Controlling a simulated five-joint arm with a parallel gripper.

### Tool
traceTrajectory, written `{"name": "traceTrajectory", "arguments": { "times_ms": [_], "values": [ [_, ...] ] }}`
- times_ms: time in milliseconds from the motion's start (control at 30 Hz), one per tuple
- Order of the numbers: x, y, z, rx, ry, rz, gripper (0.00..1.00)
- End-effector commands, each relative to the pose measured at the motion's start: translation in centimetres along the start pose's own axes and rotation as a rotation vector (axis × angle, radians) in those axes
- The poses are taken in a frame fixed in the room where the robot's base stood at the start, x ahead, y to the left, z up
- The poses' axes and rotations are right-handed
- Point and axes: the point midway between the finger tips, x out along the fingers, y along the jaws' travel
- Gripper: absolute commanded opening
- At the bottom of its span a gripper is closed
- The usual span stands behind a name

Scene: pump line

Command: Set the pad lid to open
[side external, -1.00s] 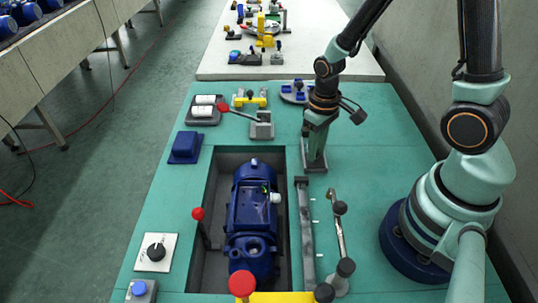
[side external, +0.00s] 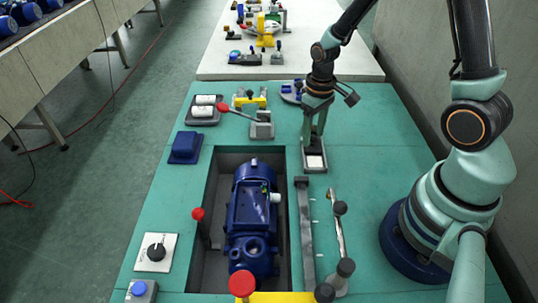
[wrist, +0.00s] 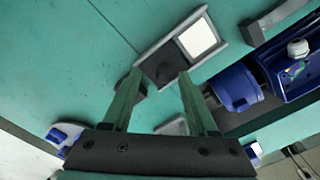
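My gripper (side external: 314,142) is over that end.
A blue motor (side external: 252,220) sits in the pit. A red-knobbed lever (side external: 258,128) stands left of the pad unit. A grey bar (side external: 305,230) and a lever with dark knobs (side external: 338,235) lie in front. The green table right of the pad unit is clear.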

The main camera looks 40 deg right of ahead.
Motion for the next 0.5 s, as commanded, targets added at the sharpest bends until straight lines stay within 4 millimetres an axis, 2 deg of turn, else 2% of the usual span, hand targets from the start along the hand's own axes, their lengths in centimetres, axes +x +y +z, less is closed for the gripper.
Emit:
{"name": "traceTrajectory", "arguments": {
  "times_ms": [267, 500],
  "values": [
    [-0.8, -0.1, 0.0, -0.002, -0.001, 0.000, 0.59],
    [-4.5, -0.1, -0.1, -0.002, 0.004, 0.001, 0.59]
  ]
}}
